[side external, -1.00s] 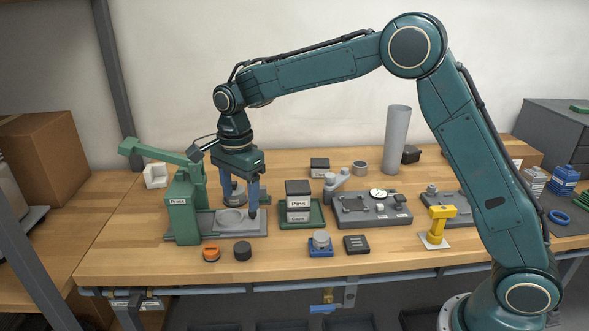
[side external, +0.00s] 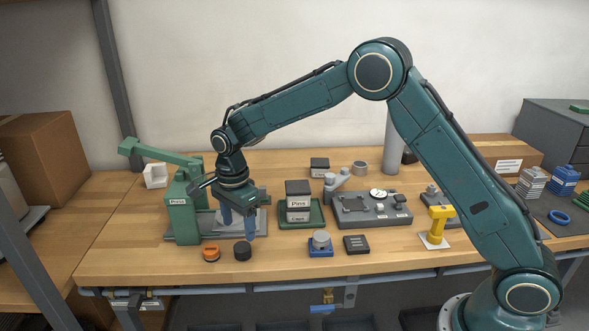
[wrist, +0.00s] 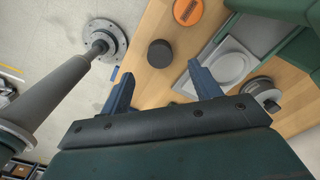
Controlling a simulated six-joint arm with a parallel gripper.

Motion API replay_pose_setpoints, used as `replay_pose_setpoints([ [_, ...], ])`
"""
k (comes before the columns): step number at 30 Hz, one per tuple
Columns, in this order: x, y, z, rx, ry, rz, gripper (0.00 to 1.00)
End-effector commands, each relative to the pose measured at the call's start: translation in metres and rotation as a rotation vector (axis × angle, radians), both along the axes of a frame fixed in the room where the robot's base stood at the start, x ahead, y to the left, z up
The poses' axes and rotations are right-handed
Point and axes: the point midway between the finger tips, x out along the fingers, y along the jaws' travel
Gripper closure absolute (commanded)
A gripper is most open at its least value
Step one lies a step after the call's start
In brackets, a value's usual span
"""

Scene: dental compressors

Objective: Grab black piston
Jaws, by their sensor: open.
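The black piston (side external: 242,251) is a short dark cylinder standing on the wooden bench near its front edge. It also shows in the wrist view (wrist: 160,54), ahead of the gap between my fingers. My gripper (side external: 238,233) points down, open and empty, with its fingertips above and just behind the piston. In the wrist view my gripper (wrist: 157,88) has its two blue fingers spread apart, and the piston is not between them.
An orange piston (side external: 211,253) stands just left of the black one. The green press (side external: 183,212) and its grey base plate are behind left. A blue fixture (side external: 320,245) and a dark block (side external: 356,244) stand to the right. Bench between is clear.

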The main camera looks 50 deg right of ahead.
Motion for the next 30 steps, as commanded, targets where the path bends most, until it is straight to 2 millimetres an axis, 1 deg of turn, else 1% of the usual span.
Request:
replay_pose_setpoints([
  [1, -0.001, 0.000, -0.007, -0.001, 0.003, 0.000, 0.37],
  [3, 0.000, 0.000, -0.013, 0.000, 0.001, 0.000, 0.37],
  [6, 0.000, 0.000, -0.018, 0.000, 0.001, 0.000, 0.37],
  [13, 0.000, 0.000, -0.020, 0.000, -0.001, 0.000, 0.37],
  [17, 0.000, -0.001, -0.026, 0.000, 0.001, 0.000, 0.37],
  [27, -0.001, -0.004, -0.062, -0.001, 0.002, 0.001, 0.37],
  [30, -0.001, -0.004, -0.069, -0.001, 0.001, 0.001, 0.37],
])
